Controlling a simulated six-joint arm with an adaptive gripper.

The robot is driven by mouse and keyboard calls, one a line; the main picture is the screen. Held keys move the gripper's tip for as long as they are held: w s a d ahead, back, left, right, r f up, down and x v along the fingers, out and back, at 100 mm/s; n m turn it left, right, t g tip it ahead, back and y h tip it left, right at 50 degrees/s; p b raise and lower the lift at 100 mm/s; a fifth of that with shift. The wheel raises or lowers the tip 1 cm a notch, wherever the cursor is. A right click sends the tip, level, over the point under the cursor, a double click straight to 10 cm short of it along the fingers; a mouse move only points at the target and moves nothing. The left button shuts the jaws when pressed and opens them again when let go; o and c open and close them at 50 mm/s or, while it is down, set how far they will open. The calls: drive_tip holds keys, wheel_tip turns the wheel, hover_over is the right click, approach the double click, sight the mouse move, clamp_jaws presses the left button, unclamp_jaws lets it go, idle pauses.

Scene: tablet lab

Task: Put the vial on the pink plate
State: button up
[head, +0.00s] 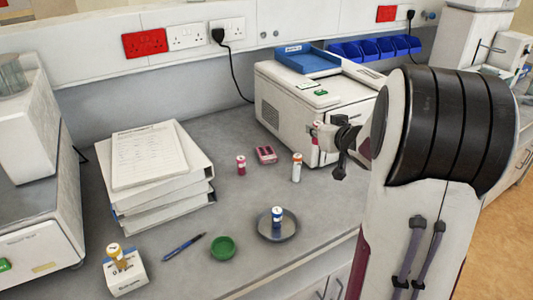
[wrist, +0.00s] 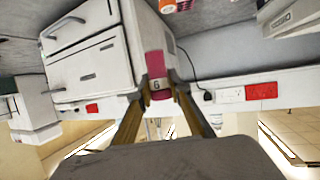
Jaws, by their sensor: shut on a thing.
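My gripper (head: 322,142) is shut on a vial (head: 315,152) with a crimson label, held up in front of the white machine. In the wrist view the vial (wrist: 156,80) is between the fingertips of my gripper (wrist: 158,88), and its label carries a digit that looks like 6. A grey round plate (head: 262,236) lies on the bench, with a blue-capped vial (head: 277,216) standing on it.
A red-labelled vial (head: 241,168) and an orange-capped vial (head: 297,169) stand on the bench. A green bowl (head: 222,247) and a blue pen (head: 184,246) lie in front. A small box (head: 124,274), stacked binders (head: 155,170) and the white machine (head: 290,105) also stand here.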

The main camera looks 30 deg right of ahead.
drive_tip(key=w+a, duration=0.2)
drive_tip(key=w, duration=0.8)
hover_over(263, 159)
drive_tip(key=f, duration=0.1)
drive_tip(key=shift+n+y, duration=0.4)
drive_tip(key=shift+f, duration=2.15)
drive_tip(key=shift+f, duration=3.1)
drive_tip(key=shift+f, duration=0.1)
drive_tip(key=shift+f, duration=1.8)
drive_tip(key=shift+f, duration=0.1)
